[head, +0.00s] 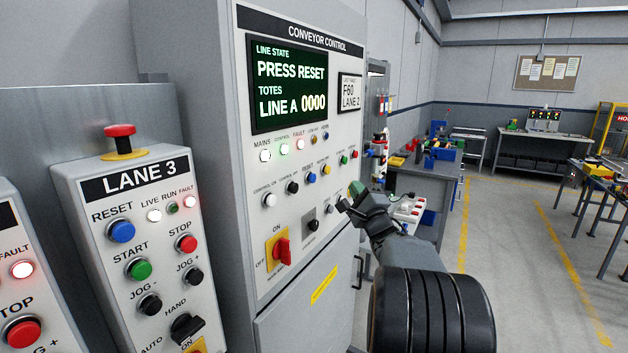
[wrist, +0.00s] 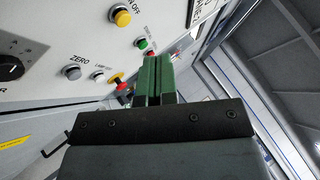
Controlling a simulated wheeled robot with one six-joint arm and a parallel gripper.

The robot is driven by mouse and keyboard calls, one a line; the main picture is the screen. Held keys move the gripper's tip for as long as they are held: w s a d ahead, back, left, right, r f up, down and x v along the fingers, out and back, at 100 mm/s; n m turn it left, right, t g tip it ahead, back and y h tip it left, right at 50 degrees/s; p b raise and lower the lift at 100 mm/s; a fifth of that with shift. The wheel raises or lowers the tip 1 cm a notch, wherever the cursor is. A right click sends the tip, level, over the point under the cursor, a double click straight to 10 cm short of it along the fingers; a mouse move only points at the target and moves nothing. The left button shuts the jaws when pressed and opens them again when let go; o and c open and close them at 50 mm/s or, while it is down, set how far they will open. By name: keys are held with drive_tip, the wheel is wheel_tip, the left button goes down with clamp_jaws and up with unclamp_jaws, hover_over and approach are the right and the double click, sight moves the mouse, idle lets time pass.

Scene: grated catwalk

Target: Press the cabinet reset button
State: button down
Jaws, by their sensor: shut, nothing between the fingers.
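The conveyor control cabinet (head: 300,130) stands in the middle of the head view, its screen (head: 290,85) reading PRESS RESET. Its blue RESET button (head: 310,178) sits in the row of buttons below the lamps. My gripper (head: 354,190) is shut and empty, its green fingertips near the panel's right edge, to the right of the blue button and apart from it. In the wrist view the green fingers (wrist: 158,65) point toward the panel's right side, near a red-and-yellow emergency stop (wrist: 120,86). I cannot see the blue button in the wrist view.
A LANE 3 box (head: 130,240) at left has its own blue RESET button (head: 121,231) and a red mushroom button (head: 120,131). A red switch (head: 281,252) and a black knob (head: 313,225) project from the cabinet. A workbench stands behind my arm; open floor lies right.

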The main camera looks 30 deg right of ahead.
idle(0.3)
drive_tip(key=w+a, duration=0.4)
drive_tip(key=w, duration=0.3)
drive_tip(key=shift+w, duration=0.35)
drive_tip(key=shift+w+a, duration=0.2)
idle(2.0)
drive_tip(key=shift+w+a, duration=0.1)
drive_tip(key=shift+w, duration=0.1)
drive_tip(key=shift+w+a+b, duration=0.3)
drive_tip(key=shift+w+a, duration=0.1)
drive_tip(key=shift+w, duration=0.3)
idle(1.1)
drive_tip(key=shift+s+d, duration=0.1)
idle(0.4)
drive_tip(key=shift+s+d+b, duration=0.15)
drive_tip(key=shift+s+d, duration=0.1)
drive_tip(key=shift+s, duration=0.25)
drive_tip(key=shift+s+d+b, duration=0.15)
drive_tip(key=shift+s+d, duration=0.05)
drive_tip(key=shift+s, duration=0.3)
drive_tip(key=shift+s+d, duration=0.4)
drive_tip(key=shift+s, duration=0.35)
drive_tip(key=shift+s+d, duration=0.4)
drive_tip(key=shift+s, duration=0.3)
drive_tip(key=shift+s+d, duration=0.4)
drive_tip(key=shift+s, duration=0.35)
